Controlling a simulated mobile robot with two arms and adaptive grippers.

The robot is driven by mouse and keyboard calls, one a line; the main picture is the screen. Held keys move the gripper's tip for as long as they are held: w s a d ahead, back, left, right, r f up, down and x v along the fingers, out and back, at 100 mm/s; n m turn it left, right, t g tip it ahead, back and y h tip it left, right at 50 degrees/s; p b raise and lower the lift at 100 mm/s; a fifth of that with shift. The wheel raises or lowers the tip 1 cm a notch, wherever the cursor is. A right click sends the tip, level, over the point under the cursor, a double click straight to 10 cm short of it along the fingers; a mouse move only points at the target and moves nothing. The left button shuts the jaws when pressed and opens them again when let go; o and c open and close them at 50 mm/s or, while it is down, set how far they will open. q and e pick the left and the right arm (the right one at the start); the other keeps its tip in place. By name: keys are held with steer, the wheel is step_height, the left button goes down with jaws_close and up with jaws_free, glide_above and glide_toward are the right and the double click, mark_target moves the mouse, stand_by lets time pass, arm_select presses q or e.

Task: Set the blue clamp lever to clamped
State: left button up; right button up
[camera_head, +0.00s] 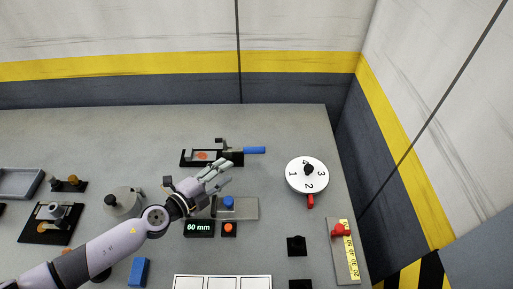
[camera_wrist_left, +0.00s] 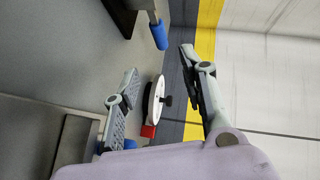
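The clamp lever has a blue handle (camera_head: 254,150) that points to the right from a clamp on a black base (camera_head: 186,160) at the back middle of the table. In the left wrist view the blue handle (camera_wrist_left: 159,34) shows near the top, beyond the fingertips. My left gripper (camera_head: 228,172) is just in front of and left of the handle, apart from it. Its two fingers are spread wide with nothing between them, as the left wrist view (camera_wrist_left: 160,62) also shows. Part of the clamp's front is close behind the fingers. My right gripper is not in view.
A white numbered dial (camera_head: 300,182) with a red pointer stands to the right. A grey plate with a blue knob (camera_head: 228,201), a 60 mm display (camera_head: 199,228) and a red button (camera_head: 229,228) lie in front of the gripper. Table behind the clamp is clear.

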mark_target(254, 152)
arm_select(q)
steer(key=b+x, duration=0.2)
steer(key=x, duration=1.3)
steer(key=shift+w+d+r, duration=0.1)
steer(key=shift+d, duration=0.2)
jaws_close()
